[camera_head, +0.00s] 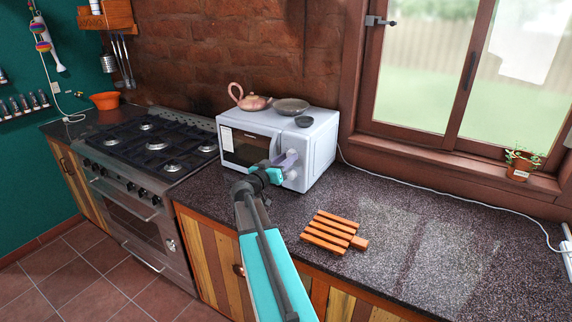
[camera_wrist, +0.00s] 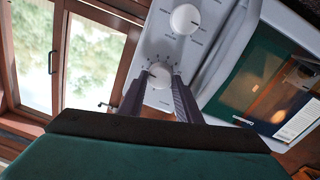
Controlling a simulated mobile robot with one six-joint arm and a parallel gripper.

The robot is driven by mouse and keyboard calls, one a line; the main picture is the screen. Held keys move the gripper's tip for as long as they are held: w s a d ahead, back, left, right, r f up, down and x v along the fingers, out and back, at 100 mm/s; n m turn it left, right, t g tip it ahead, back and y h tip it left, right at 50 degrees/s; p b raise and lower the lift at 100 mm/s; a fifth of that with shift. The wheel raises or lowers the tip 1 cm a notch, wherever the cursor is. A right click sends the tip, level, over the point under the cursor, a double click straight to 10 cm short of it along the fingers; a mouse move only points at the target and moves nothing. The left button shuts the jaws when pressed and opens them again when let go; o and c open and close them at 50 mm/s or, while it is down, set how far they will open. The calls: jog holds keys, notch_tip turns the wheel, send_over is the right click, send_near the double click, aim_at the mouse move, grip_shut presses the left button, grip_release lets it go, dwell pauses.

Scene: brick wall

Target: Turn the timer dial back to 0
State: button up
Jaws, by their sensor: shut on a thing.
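A white microwave (camera_head: 318,150) stands on the counter with its door at the left and a control panel at the right. In the wrist view, the panel (camera_wrist: 158,101) carries two round white dials with printed marks around them. My gripper (camera_head: 287,160) is at the panel, and its dark fingers are shut on one dial (camera_wrist: 160,75), one finger on each side. The other dial (camera_wrist: 185,19) is free, and in the head view it shows just below the gripper (camera_head: 292,174). I cannot read the marks or tell which number the held dial points at.
A pink teapot (camera_head: 249,101), a grey dish (camera_head: 291,106) and a small dark bowl (camera_head: 304,121) stand on the microwave. A wooden rack (camera_head: 328,234) lies on the counter in front. A stove (camera_head: 150,170) is at the left. The right counter (camera_head: 440,240) is largely clear.

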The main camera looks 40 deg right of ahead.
jog(key=n+t+b, duration=0.1)
jog(key=n+b, duration=0.8)
jog(key=n, duration=1.1)
jog(key=shift+s+n+b, duration=0.1)
jog(key=shift+n+b, duration=0.2)
jog(key=shift+b, duration=0.05)
jog(key=shift+o, duration=0.2)
jog(key=n+p, duration=0.2)
jog(key=n, duration=0.2)
jog(key=shift+t, duration=0.3)
jog(key=shift+f+n+p, duration=0.15)
jog(key=shift+n+p, duration=0.65)
jog(key=shift+n, duration=0.5)
jog(key=shift+c, duration=0.2)
